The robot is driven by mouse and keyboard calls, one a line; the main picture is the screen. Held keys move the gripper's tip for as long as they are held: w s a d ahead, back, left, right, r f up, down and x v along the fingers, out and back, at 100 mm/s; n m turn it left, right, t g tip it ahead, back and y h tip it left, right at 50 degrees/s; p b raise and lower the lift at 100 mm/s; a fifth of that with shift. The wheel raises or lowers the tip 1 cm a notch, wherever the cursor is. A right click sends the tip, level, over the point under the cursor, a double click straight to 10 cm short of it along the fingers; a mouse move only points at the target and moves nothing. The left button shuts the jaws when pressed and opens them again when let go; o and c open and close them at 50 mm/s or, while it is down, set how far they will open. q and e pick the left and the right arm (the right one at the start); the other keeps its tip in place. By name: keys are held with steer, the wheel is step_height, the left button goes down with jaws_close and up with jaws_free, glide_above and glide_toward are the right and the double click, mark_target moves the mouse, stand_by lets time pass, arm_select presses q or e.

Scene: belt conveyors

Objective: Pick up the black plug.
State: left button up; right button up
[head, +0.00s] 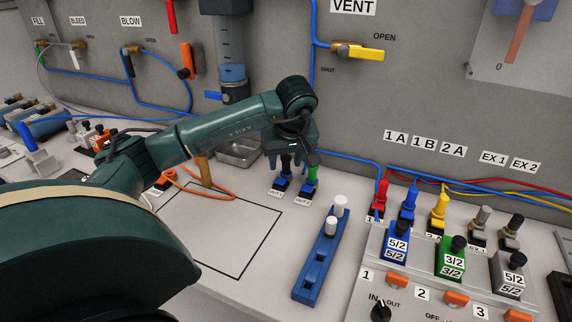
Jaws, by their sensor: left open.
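A black plug (513,224) stands upright in the socket labelled EX 2 at the right, beside a grey plug (482,215) at EX 1. My left gripper (291,160) points down with its jaws open, far to the left of that plug. It is over the two sockets labelled OUT 1 and OUT 2. A dark plug (284,171), black or dark blue, stands at OUT 1, right under the fingers. A green plug (312,176) stands at OUT 2. The fingers partly hide the tops of both. My right gripper is not in view.
A blue rack (309,277) with white pegs stands in the middle front. Red, blue (408,204) and yellow (439,210) plugs and a valve panel stand at the right. An orange hose (215,194) and a metal tray (239,153) lie near my arm. The outlined square is mostly clear.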

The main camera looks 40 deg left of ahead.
arm_select(q)
steer(key=shift+c, duration=0.5)
jaws_close()
